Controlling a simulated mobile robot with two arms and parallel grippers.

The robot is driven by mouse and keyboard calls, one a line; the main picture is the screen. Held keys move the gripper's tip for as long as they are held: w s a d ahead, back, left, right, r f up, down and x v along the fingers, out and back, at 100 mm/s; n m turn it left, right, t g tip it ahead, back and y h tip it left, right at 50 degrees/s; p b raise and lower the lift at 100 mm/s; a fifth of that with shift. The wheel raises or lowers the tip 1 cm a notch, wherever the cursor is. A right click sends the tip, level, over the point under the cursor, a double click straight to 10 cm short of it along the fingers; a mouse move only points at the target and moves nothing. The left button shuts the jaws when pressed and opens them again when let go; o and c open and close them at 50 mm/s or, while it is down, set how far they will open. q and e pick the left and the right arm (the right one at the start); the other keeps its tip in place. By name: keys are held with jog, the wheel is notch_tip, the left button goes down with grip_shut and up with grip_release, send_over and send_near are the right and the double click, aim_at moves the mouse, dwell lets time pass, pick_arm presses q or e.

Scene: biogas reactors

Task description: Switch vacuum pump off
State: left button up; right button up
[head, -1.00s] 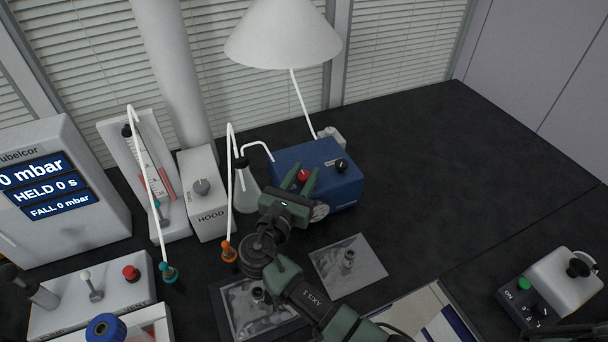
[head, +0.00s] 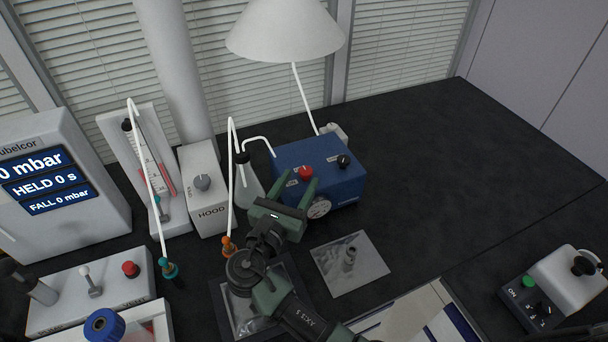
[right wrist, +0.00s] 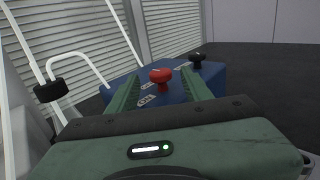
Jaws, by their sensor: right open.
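The vacuum pump is a blue box (head: 338,186) at the back middle of the bench. A red knob (head: 305,173) and a black knob (head: 343,161) stand on its top, and a round gauge (head: 319,208) is on its front. My right gripper (head: 295,191) is open and empty just in front of the pump, its fingers pointing at the red knob. In the right wrist view, the red knob (right wrist: 160,78) shows between and beyond the two open fingers (right wrist: 158,88), apparently untouched. The black knob (right wrist: 197,58) is farther right. My left gripper is not in view.
A flask (head: 247,188) with white tubing and a grey hood box (head: 205,190) stand left of the pump. A metal plate (head: 349,264) lies in front.

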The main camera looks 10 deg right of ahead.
jog(key=v, duration=0.3)
jog(key=shift+a, duration=0.1)
dwell(0.3)
